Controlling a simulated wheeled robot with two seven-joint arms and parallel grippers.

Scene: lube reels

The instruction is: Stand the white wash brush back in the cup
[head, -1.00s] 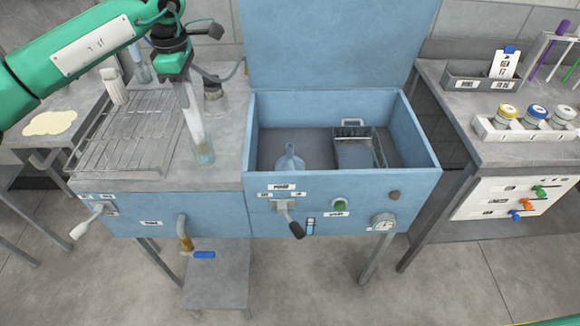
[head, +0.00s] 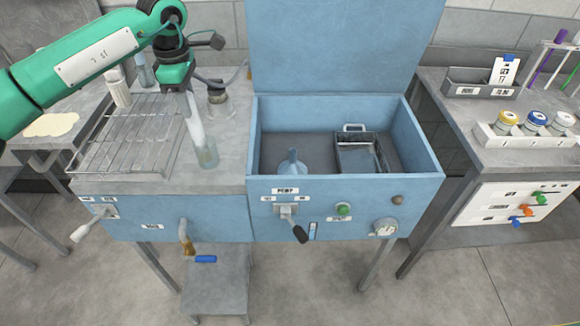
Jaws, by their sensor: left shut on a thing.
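My left gripper (head: 188,90) points down over the counter at the left. It is shut on the white wash brush (head: 196,122), which hangs below it, slightly tilted. The cup (head: 207,155) is clear and bluish and stands on the bare counter right of the wire rack. The brush's lower end shows within the cup's outline. I cannot tell whether it rests on the cup's bottom. My right gripper is not in view.
A wire rack (head: 125,143) lies left of the cup. A white ribbed cylinder (head: 119,90) and a dark-capped jar (head: 217,98) stand behind. The open blue wash basin (head: 347,187) at the right holds a funnel (head: 292,163) and a wire basket (head: 362,153).

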